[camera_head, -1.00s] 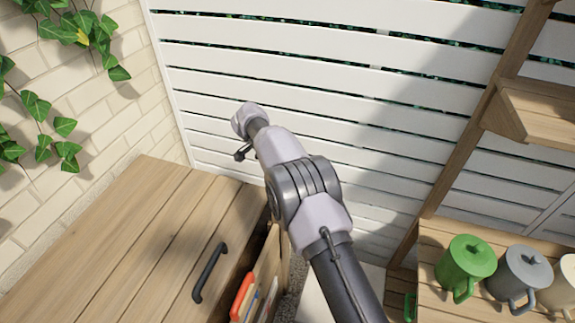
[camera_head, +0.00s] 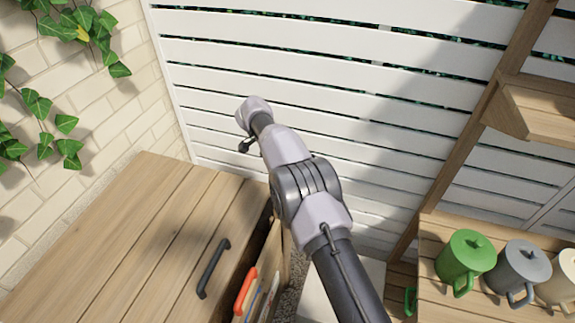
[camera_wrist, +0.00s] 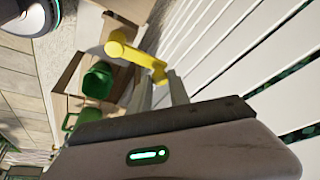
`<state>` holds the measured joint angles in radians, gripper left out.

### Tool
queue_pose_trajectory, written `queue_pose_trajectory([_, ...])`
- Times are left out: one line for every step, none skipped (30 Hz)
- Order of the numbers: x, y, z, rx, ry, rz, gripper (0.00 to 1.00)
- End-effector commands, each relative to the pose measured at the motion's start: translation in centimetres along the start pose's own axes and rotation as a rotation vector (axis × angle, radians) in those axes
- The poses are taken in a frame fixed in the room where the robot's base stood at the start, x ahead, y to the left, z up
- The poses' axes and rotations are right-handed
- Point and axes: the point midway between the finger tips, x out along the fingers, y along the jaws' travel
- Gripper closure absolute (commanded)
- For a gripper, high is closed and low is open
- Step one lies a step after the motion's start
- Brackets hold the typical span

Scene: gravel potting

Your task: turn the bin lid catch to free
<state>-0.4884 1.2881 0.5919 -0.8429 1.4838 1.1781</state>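In the head view, the wooden box with a slatted top (camera_head: 130,235) fills the lower left; I cannot make out its catch. My arm reaches up and left over its right end, and my gripper is hidden behind the wrist there. In the wrist view, my gripper (camera_wrist: 160,76) shows two grey fingers. The end of a bent yellow piece (camera_wrist: 133,52) is between their tips, and they look closed on it. The piece stretches away to the left with a rounded far end. I cannot tell what it is.
A dark handle (camera_head: 212,268) is on the box top. An orange-edged item (camera_head: 245,290) stands beside the box. Green (camera_head: 466,256) and grey (camera_head: 518,270) cans stand on a wooden bench at right. A white slatted fence (camera_head: 340,90) stands behind; a brick wall is at left.

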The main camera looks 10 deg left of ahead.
Motion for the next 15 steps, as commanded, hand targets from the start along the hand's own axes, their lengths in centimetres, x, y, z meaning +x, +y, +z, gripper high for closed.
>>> queue_pose_trajectory([0.1,0.1,0.1,0.000,-0.001,0.004,0.68])
queue_pose_trajectory([0.1,0.1,0.0,0.000,-0.001,0.003,0.62])
queue_pose_trajectory([0.1,0.1,0.0,0.000,-0.001,0.003,0.57])
queue_pose_trajectory([0.1,0.1,0.0,0.000,-0.001,0.003,0.57])
queue_pose_trajectory([0.1,0.1,0.0,0.000,-0.001,0.002,0.57])
queue_pose_trajectory([0.1,0.1,0.0,0.000,-0.001,0.002,0.57])
queue_pose_trajectory([0.1,0.1,0.0,0.000,0.000,0.002,0.57])
queue_pose_trajectory([0.1,0.1,0.0,0.000,0.000,0.002,0.57])
queue_pose_trajectory([0.1,0.0,0.0,0.000,0.000,0.001,0.57])
queue_pose_trajectory([0.1,0.0,0.0,0.000,0.000,0.001,0.57])
queue_pose_trajectory([0.0,0.0,0.0,0.000,0.000,0.001,0.57])
queue_pose_trajectory([-0.2,0.0,0.0,0.000,0.000,0.001,0.57])
queue_pose_trajectory([-0.5,0.0,0.0,0.000,0.000,0.000,0.57])
queue_pose_trajectory([-0.9,0.0,-0.1,0.000,0.000,0.000,0.57])
queue_pose_trajectory([-1.8,-0.1,-0.1,0.000,0.000,-0.002,0.57])
